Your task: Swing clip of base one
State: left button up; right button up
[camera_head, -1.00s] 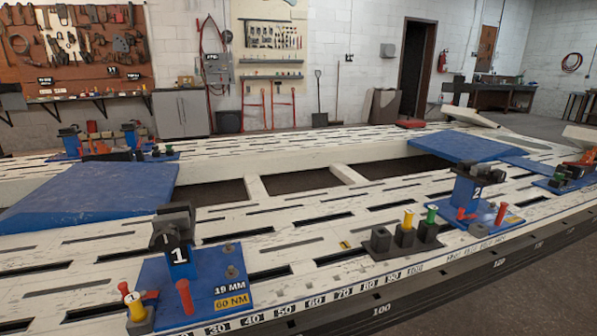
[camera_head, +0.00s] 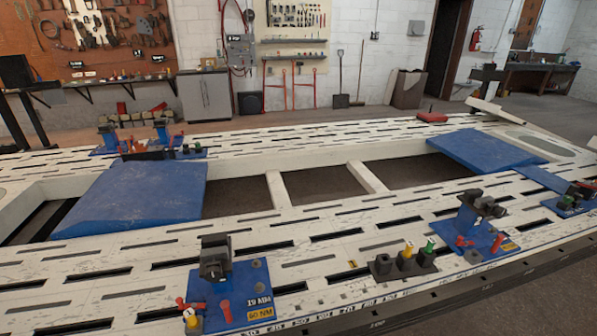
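Base one is a blue plate (camera_head: 240,289) at the lower left of the frame bench, with a black clamp head (camera_head: 214,256) on its upright post. A red handle (camera_head: 226,311) stands at its front. A red lever (camera_head: 183,303) and a yellow-topped pin (camera_head: 192,318) are at its front left corner. I cannot tell which of these parts is the swing clip. Yellow and white labels lie at the plate's right front corner. Neither of my grippers shows in the head view.
A similar blue base with a black clamp (camera_head: 480,204) stands to the right. Between them is a dark block (camera_head: 404,263) with yellow and green pins. Blue ramps (camera_head: 140,199) (camera_head: 485,150) lie across the bench, which has open gaps in its middle.

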aim_at(179, 300)
jog(key=k+j+u, duration=0.1)
jog(key=u, duration=1.05)
